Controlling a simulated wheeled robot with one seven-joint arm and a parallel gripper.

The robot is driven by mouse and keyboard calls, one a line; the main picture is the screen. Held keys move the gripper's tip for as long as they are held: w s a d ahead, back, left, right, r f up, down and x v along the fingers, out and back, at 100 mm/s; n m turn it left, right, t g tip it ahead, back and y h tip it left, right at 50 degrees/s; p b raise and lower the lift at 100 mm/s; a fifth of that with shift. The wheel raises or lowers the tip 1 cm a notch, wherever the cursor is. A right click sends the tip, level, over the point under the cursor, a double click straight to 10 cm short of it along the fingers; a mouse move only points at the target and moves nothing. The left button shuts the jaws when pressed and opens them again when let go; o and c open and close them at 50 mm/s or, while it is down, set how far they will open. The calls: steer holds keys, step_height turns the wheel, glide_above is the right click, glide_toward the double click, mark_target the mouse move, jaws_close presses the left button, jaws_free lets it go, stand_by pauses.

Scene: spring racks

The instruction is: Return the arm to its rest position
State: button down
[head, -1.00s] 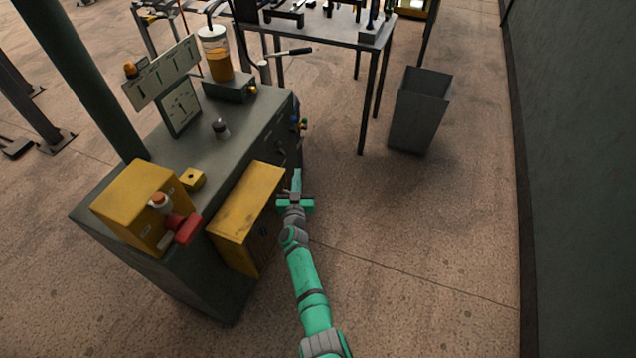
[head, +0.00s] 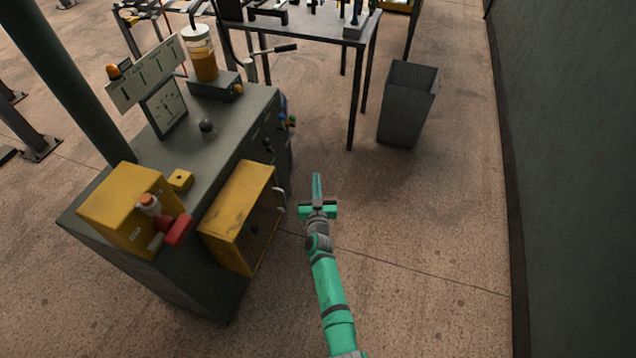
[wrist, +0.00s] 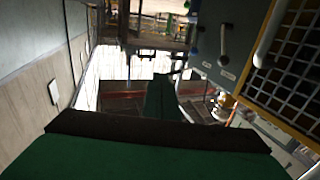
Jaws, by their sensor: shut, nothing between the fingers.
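My green arm reaches up from the bottom of the head view. My gripper (head: 317,187) is at its end, over open floor to the right of the yellow cabinet (head: 238,222). Its fingers are together and hold nothing. It is apart from the cabinet and its light handle. In the wrist view the green fingers (wrist: 160,98) point away from the camera, also together. The upper right of that view shows a light handle (wrist: 262,45) and a yellow-edged grid close by.
The grey machine cabinet (head: 215,135) stands at the left, with a yellow box (head: 120,205) and a jar of amber liquid (head: 203,62) on top. A workbench (head: 300,27) and a grey bin (head: 407,105) stand beyond. A dark wall (head: 565,180) is at the right. Floor between is clear.

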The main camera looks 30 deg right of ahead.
steer(key=shift+s+d, duration=0.25)
steer(key=shift+s, duration=0.15)
steer(key=shift+a, duration=0.1)
steer(key=s+a+f+y, duration=0.1)
steer(key=s+a, duration=0.2)
steer(key=a, duration=0.5)
steer(key=s+a+f+m+y, duration=0.1)
steer(key=s+a+f, duration=0.1)
steer(key=a, duration=0.5)
steer(key=s+a+f+y, duration=0.1)
steer(key=s+a, duration=0.2)
steer(key=a, duration=0.5)
steer(key=s+a+g+y, duration=0.1)
steer(key=s+a+y, duration=0.1)
steer(key=s+a, duration=1.2)
steer(key=s+r+n, duration=0.1)
steer(key=s+r, duration=0.2)
steer(key=s, duration=0.8)
steer(key=s+d+r+n+y, duration=0.1)
steer(key=s+d+r+n, duration=0.1)
steer(key=s+r, duration=0.6)
steer(key=s+d+r+n+y, duration=0.1)
steer(key=s+d+r+n, duration=0.1)
steer(key=s+r, duration=0.6)
steer(key=shift+s+d+r+n, duration=0.25)
steer(key=shift+s+d+n, duration=0.15)
steer(key=shift+s+d, duration=0.35)
